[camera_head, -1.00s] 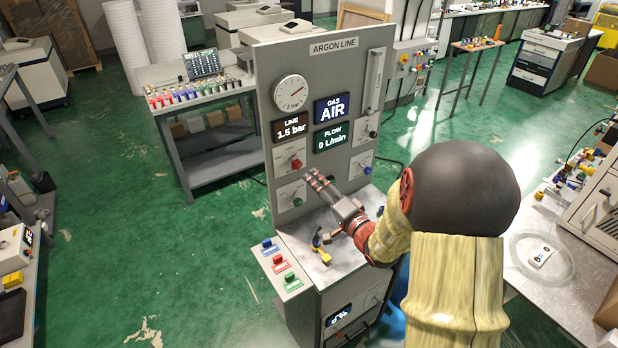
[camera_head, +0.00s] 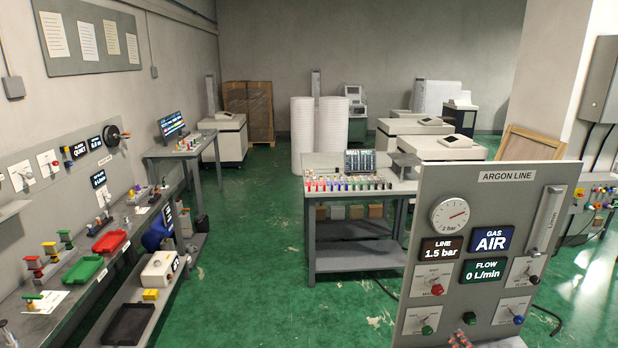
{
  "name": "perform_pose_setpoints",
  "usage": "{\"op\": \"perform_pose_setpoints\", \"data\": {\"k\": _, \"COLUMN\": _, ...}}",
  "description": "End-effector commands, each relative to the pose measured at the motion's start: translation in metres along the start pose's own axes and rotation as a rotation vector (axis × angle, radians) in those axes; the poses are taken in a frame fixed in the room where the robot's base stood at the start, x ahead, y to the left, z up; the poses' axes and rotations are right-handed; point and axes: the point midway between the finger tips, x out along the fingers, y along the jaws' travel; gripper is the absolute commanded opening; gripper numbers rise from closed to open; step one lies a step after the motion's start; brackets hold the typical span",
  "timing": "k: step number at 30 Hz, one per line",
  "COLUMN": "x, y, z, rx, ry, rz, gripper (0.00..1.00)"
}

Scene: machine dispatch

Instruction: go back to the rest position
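The rest of my gripper and my arm are out of view. I cannot tell whether the fingers are apart or closed, or whether they touch the panel.
A long bench (camera_head: 60,290) with red and green trays runs along the left wall. A grey table (camera_head: 350,260) with several coloured small items stands in the middle. White machines (camera_head: 430,140) stand behind. Green floor (camera_head: 260,300) is clear between the left bench and the panel.

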Motion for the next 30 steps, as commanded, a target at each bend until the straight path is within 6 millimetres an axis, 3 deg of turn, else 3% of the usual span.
{"op": "perform_pose_setpoints", "data": {"k": 1, "x": -0.003, "y": 0.024, "z": 0.006, "rx": -0.054, "ry": -0.023, "rz": 0.094, "gripper": 0.44}}
{"op": "perform_pose_setpoints", "data": {"k": 3, "x": -0.013, "y": 0.052, "z": 0.008, "rx": -0.138, "ry": -0.060, "rz": 0.223, "gripper": 0.44}}
{"op": "perform_pose_setpoints", "data": {"k": 6, "x": -0.033, "y": 0.082, "z": 0.010, "rx": -0.249, "ry": -0.133, "rz": 0.389, "gripper": 0.44}}
{"op": "perform_pose_setpoints", "data": {"k": 9, "x": -0.058, "y": 0.096, "z": 0.015, "rx": -0.349, "ry": -0.225, "rz": 0.523, "gripper": 0.44}}
{"op": "perform_pose_setpoints", "data": {"k": 12, "x": -0.086, "y": 0.097, "z": 0.023, "rx": -0.438, "ry": -0.334, "rz": 0.625, "gripper": 0.44}}
{"op": "perform_pose_setpoints", "data": {"k": 17, "x": -0.136, "y": 0.075, "z": 0.045, "rx": -0.555, "ry": -0.531, "rz": 0.717, "gripper": 0.44}}
{"op": "perform_pose_setpoints", "data": {"k": 24, "x": -0.211, "y": 0.007, "z": 0.092, "rx": -0.682, "ry": -0.791, "rz": 0.678, "gripper": 0.44}}
{"op": "perform_pose_setpoints", "data": {"k": 30, "x": -0.261, "y": -0.055, "z": 0.129, "rx": -0.761, "ry": -0.877, "rz": 0.543, "gripper": 0.44}}
